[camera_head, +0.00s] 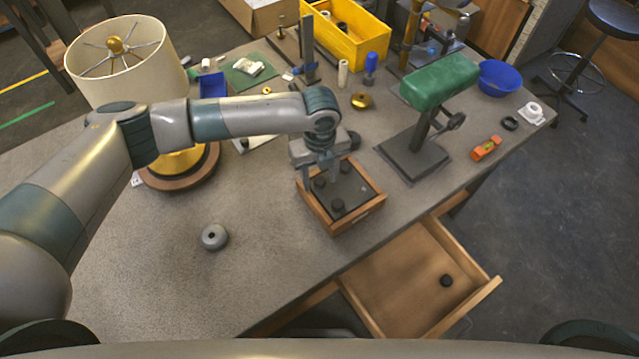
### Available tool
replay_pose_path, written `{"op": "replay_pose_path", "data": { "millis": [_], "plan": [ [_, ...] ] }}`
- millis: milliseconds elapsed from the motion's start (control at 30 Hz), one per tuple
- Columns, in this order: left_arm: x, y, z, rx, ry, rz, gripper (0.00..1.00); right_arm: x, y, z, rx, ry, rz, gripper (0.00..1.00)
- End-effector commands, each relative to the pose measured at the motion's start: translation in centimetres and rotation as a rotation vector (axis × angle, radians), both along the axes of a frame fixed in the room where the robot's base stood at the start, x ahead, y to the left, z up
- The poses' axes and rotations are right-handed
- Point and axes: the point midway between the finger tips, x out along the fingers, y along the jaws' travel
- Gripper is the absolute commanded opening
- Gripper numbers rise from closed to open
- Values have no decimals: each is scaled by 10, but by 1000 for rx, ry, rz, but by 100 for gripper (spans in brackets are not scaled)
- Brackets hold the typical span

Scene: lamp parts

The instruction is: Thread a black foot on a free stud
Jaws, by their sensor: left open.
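Several black feet (337,205) sit in a small wooden tray (357,218) with a dark floor at the middle of the table. My left gripper (328,178) points down over this tray, open, with its fingers among or just above the feet; I cannot tell if they touch one. The lamp (180,162), with a cream shade, brass body and round wooden base, stands at the left, partly hidden by my left arm. No free stud can be made out. My right gripper is out of view.
A green padded stand (440,82) is right of the tray. A grey round part (214,237) lies at the front left. The wooden drawer (410,280) juts out from the table. A yellow bin (352,38) and blue bowl (499,78) stand behind.

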Motion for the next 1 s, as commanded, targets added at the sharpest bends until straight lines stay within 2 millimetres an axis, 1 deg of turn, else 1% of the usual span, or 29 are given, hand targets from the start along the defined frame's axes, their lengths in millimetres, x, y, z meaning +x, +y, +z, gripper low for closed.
{"op": "replay_pose_path", "data": {
  "millis": [133,267,467,800,900,1000],
  "plan": [
    [1,0,9,-1,-2,0,46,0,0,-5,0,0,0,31],
    [2,0,24,-3,-4,0,46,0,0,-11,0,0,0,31],
    [2,0,59,-2,-4,-1,46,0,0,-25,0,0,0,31],
    [2,1,128,0,-2,0,46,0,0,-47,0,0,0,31],
    [1,1,145,0,-1,0,46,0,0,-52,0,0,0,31],
    [1,1,157,0,0,0,46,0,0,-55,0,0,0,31]
  ]
}}
